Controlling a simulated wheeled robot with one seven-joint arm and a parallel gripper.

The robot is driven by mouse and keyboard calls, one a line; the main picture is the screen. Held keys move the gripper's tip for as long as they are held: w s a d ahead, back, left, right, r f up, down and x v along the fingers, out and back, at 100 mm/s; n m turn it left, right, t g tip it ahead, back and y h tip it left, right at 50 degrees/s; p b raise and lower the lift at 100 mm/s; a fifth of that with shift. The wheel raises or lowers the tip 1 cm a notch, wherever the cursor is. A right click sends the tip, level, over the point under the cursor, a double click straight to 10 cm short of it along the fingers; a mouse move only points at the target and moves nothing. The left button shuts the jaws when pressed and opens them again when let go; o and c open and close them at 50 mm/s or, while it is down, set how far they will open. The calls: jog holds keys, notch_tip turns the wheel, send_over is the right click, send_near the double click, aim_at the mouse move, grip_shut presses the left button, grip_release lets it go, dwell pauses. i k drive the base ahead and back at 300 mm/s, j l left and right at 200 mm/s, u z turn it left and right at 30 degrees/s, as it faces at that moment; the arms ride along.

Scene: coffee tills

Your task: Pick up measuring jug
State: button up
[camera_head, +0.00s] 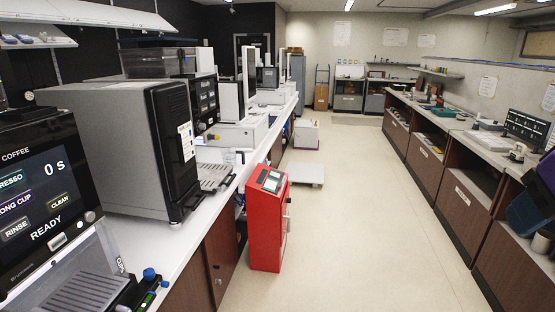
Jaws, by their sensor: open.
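I cannot make out a measuring jug for certain in the head view. Small clear or pale items (240,157) stand on the left counter (165,243) past the grey machine, too small to identify. A small pale object (517,152) sits on the right counter (470,146), also too small to tell. My gripper is not in view.
A coffee machine (45,190) with a lit screen reading READY and a large grey machine (120,145) crowd the left counter. A red cabinet-like unit (268,220) stands on the floor beside it. A low white platform (304,173) lies beyond. The middle aisle is clear.

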aim_at(229, 154)
jog(key=i, duration=1.75)
jog(key=i+l+u, duration=0.1)
jog(key=i+u, duration=0.3)
jog(key=i, duration=0.15)
jog(key=i+l+u, duration=0.8)
jog(key=i, duration=0.2)
jog(key=i+l+u, duration=0.45)
